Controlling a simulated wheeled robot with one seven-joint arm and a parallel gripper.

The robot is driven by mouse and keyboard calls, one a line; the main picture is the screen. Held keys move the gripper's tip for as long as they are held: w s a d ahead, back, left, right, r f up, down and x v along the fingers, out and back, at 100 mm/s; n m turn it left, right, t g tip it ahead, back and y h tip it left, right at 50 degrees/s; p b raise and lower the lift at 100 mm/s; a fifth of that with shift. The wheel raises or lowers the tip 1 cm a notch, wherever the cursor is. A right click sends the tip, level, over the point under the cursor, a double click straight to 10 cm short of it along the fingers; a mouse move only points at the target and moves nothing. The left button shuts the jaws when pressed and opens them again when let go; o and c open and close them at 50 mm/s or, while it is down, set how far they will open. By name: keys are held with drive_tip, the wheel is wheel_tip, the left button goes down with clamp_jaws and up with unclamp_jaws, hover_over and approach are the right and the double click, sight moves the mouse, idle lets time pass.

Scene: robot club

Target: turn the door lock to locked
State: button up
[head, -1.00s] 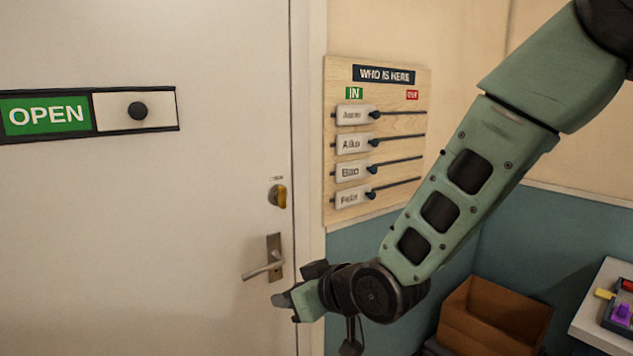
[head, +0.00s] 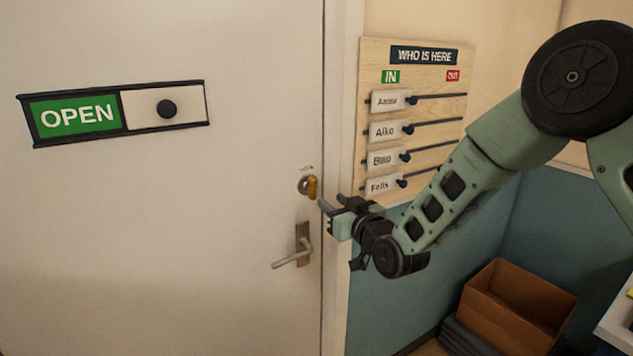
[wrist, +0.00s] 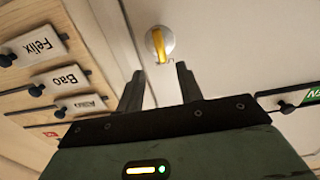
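The door lock is a round silver plate with a yellow thumb-turn (head: 312,187), set on the white door (head: 200,230) above the lever handle (head: 295,252). In the wrist view the thumb-turn (wrist: 159,46) lies just beyond my fingertips, roughly between them, its long side pointing nearly along the fingers. My gripper (head: 326,204) is just right of and slightly below the lock in the head view. In the wrist view my gripper (wrist: 159,76) has its two fingers apart with nothing between them. The small label by the lock is too small to read.
A sliding sign reading OPEN (head: 75,117) is on the door at left. A "WHO IS HERE" board (head: 430,100) with several name sliders hangs right of the door frame, close to my arm. A cardboard box (head: 518,310) stands low at right.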

sight(315, 188)
drive_tip(key=p+x, duration=0.3)
drive_tip(key=x, duration=0.6)
clamp_jaws()
